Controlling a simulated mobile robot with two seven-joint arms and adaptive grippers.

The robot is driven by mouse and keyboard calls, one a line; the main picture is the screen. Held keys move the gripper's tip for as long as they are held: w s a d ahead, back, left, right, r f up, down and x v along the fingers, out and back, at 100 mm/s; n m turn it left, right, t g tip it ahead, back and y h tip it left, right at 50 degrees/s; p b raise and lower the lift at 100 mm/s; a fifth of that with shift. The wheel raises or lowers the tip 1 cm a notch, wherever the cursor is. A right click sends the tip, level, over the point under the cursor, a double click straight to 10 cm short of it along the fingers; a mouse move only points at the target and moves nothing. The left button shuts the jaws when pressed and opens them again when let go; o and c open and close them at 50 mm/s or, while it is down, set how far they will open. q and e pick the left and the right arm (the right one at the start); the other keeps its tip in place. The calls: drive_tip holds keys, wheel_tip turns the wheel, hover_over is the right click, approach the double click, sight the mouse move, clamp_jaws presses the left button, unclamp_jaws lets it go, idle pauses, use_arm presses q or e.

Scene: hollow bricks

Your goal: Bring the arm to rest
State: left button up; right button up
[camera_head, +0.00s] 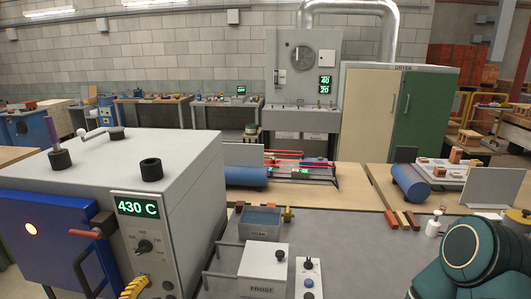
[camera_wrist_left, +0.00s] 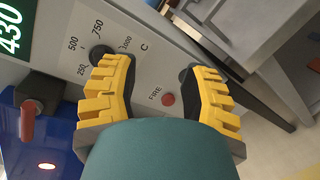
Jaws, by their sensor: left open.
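My left gripper (camera_wrist_left: 162,68) is open and empty in the left wrist view. Its yellow ridged fingers are spread in front of the kiln's control panel, with the red FIRE button (camera_wrist_left: 168,99) showing between them. One finger overlaps the area by the black dial (camera_wrist_left: 99,53); I cannot tell whether it touches the panel. In the head view only a yellow part of this gripper (camera_head: 135,287) shows at the bottom edge, below the kiln's dial (camera_head: 145,246). My right arm (camera_head: 475,255) shows as a teal joint at the lower right; its gripper is out of view.
The grey kiln (camera_head: 160,175) fills the left, its display (camera_head: 138,208) reading 430 C. Its blue door (camera_head: 50,235) has a red handle (camera_head: 88,233) and a glowing spot. A white FROST box (camera_head: 262,262), a SOAK tray (camera_head: 260,232) and a switch panel (camera_head: 308,275) stand on the grey bench.

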use_arm(q)
drive_tip(key=s+d+f+m+g+h+b, duration=0.1)
drive_tip(key=s+d+f+m+g+h, duration=0.2)
drive_tip(key=d+f, duration=0.4)
drive_tip(key=s+d+f+m+g+h+b, duration=0.1)
drive_tip(key=d+f+m+g, duration=0.4)
drive_tip(key=d, duration=0.5)
drive_tip(key=s+d+f+m+g+y+b, duration=0.1)
drive_tip(key=s+d+f+m+g+y, duration=0.2)
drive_tip(key=s+f+m+g, duration=0.3)
drive_tip(key=shift+s+d+f+m+y+b, duration=0.3)
drive_tip(key=shift+s+d+f+m, duration=0.6)
drive_tip(key=shift+s+f+m, duration=1.6)
drive_tip(key=shift+o, duration=0.3)
drive_tip(key=shift+s+r, duration=0.15)
drive_tip(key=shift+s, duration=0.05)
